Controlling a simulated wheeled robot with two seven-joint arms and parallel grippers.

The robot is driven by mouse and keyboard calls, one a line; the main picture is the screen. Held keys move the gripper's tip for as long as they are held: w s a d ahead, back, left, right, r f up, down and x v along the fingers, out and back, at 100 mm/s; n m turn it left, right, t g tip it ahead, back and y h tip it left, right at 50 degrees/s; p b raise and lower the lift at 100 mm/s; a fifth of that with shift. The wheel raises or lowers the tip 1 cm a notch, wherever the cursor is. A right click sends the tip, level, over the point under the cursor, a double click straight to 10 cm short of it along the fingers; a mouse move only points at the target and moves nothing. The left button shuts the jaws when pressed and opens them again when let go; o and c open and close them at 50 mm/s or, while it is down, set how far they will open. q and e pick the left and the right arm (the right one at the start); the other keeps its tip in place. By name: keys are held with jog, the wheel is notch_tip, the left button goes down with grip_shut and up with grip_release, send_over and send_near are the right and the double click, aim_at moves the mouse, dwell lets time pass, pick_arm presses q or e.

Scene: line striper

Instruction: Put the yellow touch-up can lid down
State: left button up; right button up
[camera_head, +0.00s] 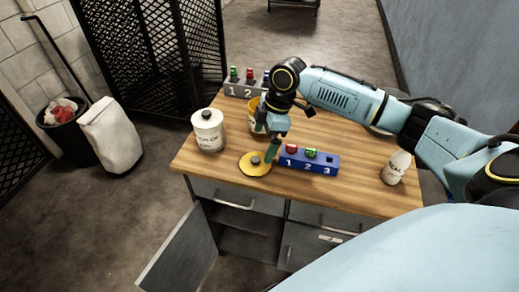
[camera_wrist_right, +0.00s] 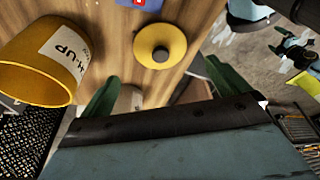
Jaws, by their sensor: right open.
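The yellow touch-up can lid (camera_head: 255,163) lies flat on the wooden table near its front edge, with its dark knob up. It also shows in the right wrist view (camera_wrist_right: 160,49), apart from the fingers. My right gripper (camera_head: 273,148) points down just behind the lid, open and empty; its green fingers are spread in the right wrist view (camera_wrist_right: 165,92). The yellow touch-up can (camera_head: 254,116) stands behind the gripper, partly hidden by my arm. In the right wrist view the can (camera_wrist_right: 40,62) shows its open mouth. My left gripper is not in view.
A white canister (camera_head: 208,131) stands left of the lid. A blue numbered block (camera_head: 310,160) with red and green pieces sits right of it. A grey numbered block (camera_head: 243,90) is at the back, and a white bottle (camera_head: 396,167) at the right. A cabinet door (camera_head: 180,252) hangs open below.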

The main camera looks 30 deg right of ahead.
jog(key=shift+v, duration=2.4)
